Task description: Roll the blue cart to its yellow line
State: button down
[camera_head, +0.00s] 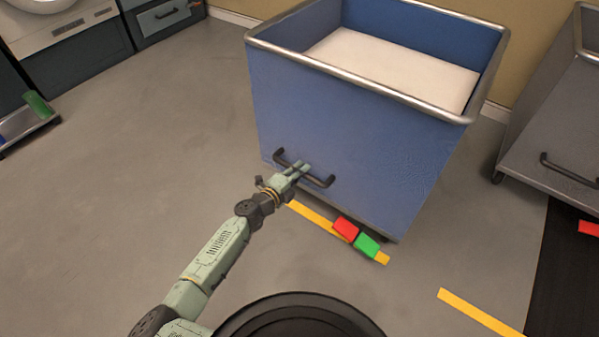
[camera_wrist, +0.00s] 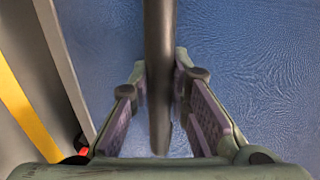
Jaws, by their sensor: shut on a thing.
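The blue cart (camera_head: 345,140) stands in the middle of the head view, with a metal rim and a white load inside. A dark bar handle (camera_head: 318,181) is on its front face. My gripper (camera_head: 301,170) is shut on this handle. In the wrist view the handle (camera_wrist: 160,60) runs between the two fingers of my gripper (camera_wrist: 160,110), with the blue face behind. A yellow line (camera_head: 308,212) lies on the floor at the cart's lower front edge. Part of it is covered by a red pad and a green pad. A second yellow line (camera_head: 478,312) lies further right and nearer.
The red pad (camera_head: 346,229) and green pad (camera_head: 367,245) lie close to the cart's front bottom corner. A grey cart (camera_head: 560,130) stands at the right beside a black mat (camera_head: 565,270). A low tray (camera_head: 30,128) is at the far left. The floor left of the cart is clear.

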jog(key=shift+s, duration=0.1)
jog(key=c, duration=1.5)
grip_release()
jog(key=shift+s+a, duration=0.1)
jog(key=shift+a, duration=0.05)
jog(key=v, duration=1.1)
jog(key=shift+s+a, duration=0.2)
jog(key=shift+s, duration=0.15)
